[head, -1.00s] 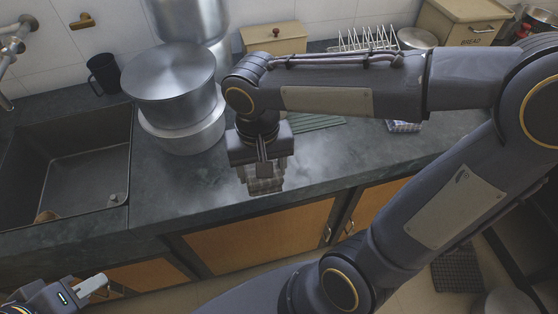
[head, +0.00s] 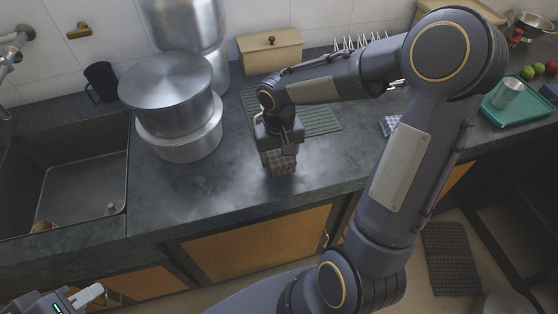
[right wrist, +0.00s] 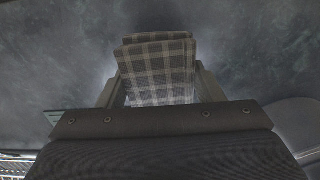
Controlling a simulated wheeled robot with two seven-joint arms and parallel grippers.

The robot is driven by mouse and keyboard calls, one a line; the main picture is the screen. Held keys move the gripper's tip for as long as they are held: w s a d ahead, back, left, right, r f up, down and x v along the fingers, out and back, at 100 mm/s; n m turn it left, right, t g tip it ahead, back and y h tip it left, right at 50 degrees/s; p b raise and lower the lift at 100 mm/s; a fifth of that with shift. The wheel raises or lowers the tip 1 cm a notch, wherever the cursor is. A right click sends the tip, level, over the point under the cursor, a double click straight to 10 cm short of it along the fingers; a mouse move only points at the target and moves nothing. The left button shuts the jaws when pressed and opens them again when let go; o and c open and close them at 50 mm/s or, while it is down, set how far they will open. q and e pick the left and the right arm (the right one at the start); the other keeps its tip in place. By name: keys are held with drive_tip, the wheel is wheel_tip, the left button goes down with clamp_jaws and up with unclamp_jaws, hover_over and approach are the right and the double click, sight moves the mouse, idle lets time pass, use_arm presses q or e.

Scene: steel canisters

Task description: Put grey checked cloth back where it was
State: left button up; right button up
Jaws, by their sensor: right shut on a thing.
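The grey checked cloth (head: 281,161) is folded and held upright by my right gripper (head: 279,148) over the dark counter. In the right wrist view the cloth (right wrist: 158,68) sits between the two fingers of the right gripper (right wrist: 155,88). Its lower edge is close to the counter top; I cannot tell whether it touches. My left gripper (head: 86,296) is at the bottom left of the head view, low in front of the counter and away from the cloth. Its fingers are seen too partly to tell their opening.
Steel canisters (head: 168,85) stand left of the gripper. A green ribbed mat (head: 318,121) lies just behind it, with a lidded box (head: 270,52) beyond. A blue checked cloth (head: 389,125) and a green tray (head: 520,106) are to the right. A sink (head: 80,180) is at left.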

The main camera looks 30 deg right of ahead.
sight(279, 162)
wheel_tip(279, 162, down, 3)
drive_tip(key=shift+f, duration=0.1)
drive_tip(key=shift+b, duration=0.3)
drive_tip(key=o, duration=0.9)
drive_tip(key=shift+o, duration=0.2)
